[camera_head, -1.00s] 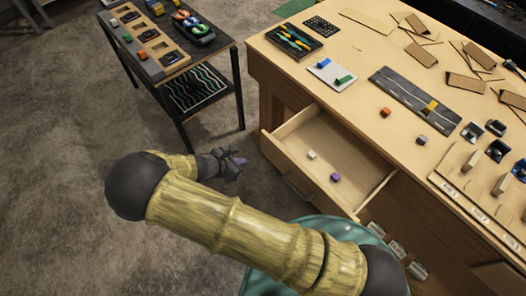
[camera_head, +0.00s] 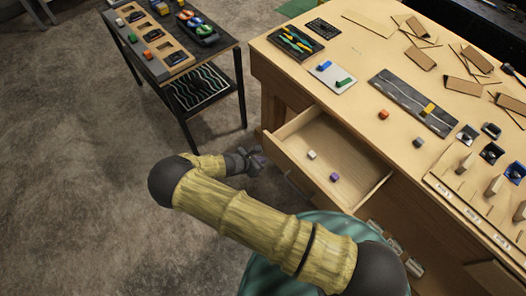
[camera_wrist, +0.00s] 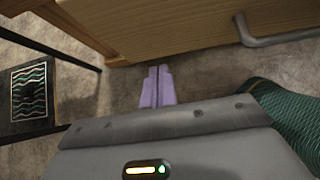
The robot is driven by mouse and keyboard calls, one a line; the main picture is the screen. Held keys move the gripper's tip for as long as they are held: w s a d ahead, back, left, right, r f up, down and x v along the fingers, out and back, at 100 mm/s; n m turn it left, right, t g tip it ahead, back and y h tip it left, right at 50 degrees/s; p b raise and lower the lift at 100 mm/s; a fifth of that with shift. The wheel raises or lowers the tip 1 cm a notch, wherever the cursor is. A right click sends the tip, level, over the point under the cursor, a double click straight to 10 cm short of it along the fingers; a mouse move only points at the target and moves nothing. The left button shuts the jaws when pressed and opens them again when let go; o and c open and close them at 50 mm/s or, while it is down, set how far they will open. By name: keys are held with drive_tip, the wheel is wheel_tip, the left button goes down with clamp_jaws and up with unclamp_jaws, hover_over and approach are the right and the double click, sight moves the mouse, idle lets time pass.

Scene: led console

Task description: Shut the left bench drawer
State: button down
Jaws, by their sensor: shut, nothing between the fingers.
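The left bench drawer (camera_head: 292,166) is pulled out from the wooden bench and stands open in the head view. A white block and a purple block (camera_head: 334,177) lie inside it. Its front panel (camera_wrist: 190,28) fills the top of the wrist view, with a grey bar handle (camera_wrist: 275,38) at the right. My gripper (camera_head: 258,161) is just left of the drawer front in the head view. In the wrist view my gripper's purple fingers (camera_wrist: 158,72) are together and empty, pointing toward the lower edge of the panel. I cannot tell whether they touch it.
The bench top (camera_head: 350,110) carries trays, blocks and cardboard pieces. A dark side table (camera_head: 170,55) with a lower shelf stands at the left. The floor (camera_head: 80,190) left of my arm is clear.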

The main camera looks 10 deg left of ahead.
drive_tip(key=shift+w+d+r+p, duration=0.1)
drive_tip(key=shift+w+d+p, duration=0.25)
drive_tip(key=shift+w+d, duration=0.3)
drive_tip(key=shift+w+d+p, duration=0.35)
drive_tip(key=shift+w+d, duration=0.05)
drive_tip(key=shift+w, duration=0.35)
